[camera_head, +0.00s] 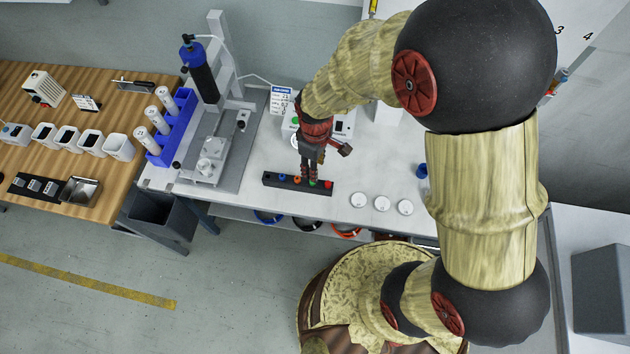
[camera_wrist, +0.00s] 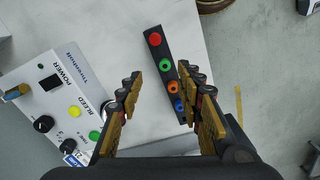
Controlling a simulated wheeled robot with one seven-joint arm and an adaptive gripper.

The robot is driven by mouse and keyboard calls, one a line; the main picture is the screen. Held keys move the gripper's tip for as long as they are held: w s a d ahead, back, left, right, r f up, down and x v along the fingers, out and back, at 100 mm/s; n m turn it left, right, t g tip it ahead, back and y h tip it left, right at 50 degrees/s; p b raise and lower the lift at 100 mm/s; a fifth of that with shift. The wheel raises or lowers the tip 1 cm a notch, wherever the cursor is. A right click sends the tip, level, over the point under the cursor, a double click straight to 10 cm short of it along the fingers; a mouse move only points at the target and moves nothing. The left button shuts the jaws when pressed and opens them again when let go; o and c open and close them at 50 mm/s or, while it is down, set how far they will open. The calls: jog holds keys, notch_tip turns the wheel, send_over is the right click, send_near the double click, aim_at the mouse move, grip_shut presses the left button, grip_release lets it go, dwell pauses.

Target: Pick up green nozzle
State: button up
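The green nozzle (camera_wrist: 165,65) sits in a black holder strip (camera_wrist: 156,45) on the white table, second from the top end in the wrist view, between a red nozzle (camera_wrist: 155,39) and an orange nozzle (camera_wrist: 173,87). A blue nozzle (camera_wrist: 179,105) is at the other end. In the head view the green nozzle (camera_head: 312,183) shows just under my gripper (camera_head: 312,172), which hangs over the strip. The right finger partly covers the strip's lower end.
A white control box (camera_wrist: 65,105) with buttons and knobs stands left of the strip in the wrist view.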

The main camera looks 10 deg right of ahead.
aim_at(313, 185)
jog(key=f+b, duration=0.1)
jog(key=f, duration=0.4)
jog(key=a+f+b, duration=0.1)
jog(key=f, duration=0.1)
jog(key=shift+s+f+b, duration=0.15)
jog(key=shift+f+b, duration=0.15)
jog(key=shift+r, duration=0.1)
jog(key=c, duration=0.7)
jog(key=shift+c, duration=0.6)
